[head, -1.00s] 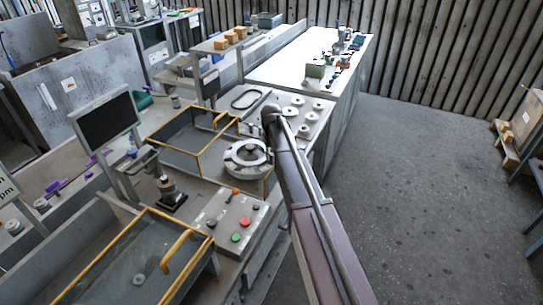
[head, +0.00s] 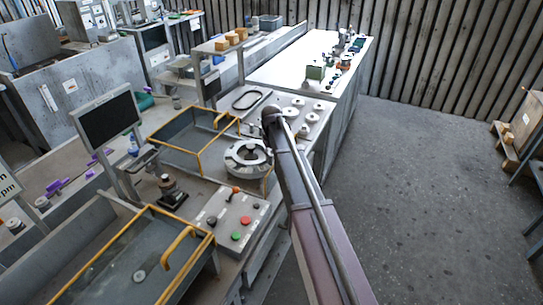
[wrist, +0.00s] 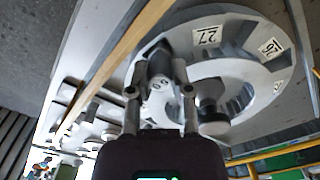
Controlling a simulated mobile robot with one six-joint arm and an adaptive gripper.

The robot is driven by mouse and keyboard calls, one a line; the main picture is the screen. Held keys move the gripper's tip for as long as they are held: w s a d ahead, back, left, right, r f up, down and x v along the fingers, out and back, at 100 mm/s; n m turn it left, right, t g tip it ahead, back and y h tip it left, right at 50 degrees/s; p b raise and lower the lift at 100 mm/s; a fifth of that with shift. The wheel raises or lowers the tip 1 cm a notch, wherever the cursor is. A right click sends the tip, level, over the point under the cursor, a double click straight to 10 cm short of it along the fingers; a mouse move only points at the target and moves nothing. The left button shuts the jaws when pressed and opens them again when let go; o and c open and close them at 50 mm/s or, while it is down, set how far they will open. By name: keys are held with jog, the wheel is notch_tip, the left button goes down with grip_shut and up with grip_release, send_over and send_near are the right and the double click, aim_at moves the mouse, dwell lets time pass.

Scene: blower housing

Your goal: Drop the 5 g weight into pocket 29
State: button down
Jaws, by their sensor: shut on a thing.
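My gripper (wrist: 160,82) is in the middle of the wrist view, shut on a small grey metal piece, which I take to be the 5 g weight; the fingers hide most of it. It is over the near-left part of a pale grey pocket ring (wrist: 240,22). Ring labels 27 (wrist: 207,36) and 26 (wrist: 271,47) are readable; I cannot make out a label 29. In the head view the same ring (head: 233,160) lies on the bench beside my arm, which hides my gripper there.
A control box (head: 228,222) with red and green buttons stands in front of the ring. Yellow-framed guards (head: 197,160) stand to its left. A plate with several round pads (head: 303,116) lies behind.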

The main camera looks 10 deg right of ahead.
jog(key=c, duration=0.7)
grip_release()
jog(key=shift+s+d+f, duration=0.25)
jog(key=shift+s, duration=0.05)
jog(key=shift+o, duration=1.2)
jog(key=shift+w+f, duration=0.35)
jog(key=shift+w, duration=0.15)
jog(key=shift+r, duration=0.1)
jog(key=shift+a+r+p, duration=0.1)
jog(key=shift+r+p, duration=0.1)
jog(key=shift+p, duration=0.1)
jog(key=shift+r+p, duration=1.15)
jog(key=shift+r, duration=0.1)
jog(key=shift+r+p, duration=2.4)
jog(key=shift+p, duration=0.1)
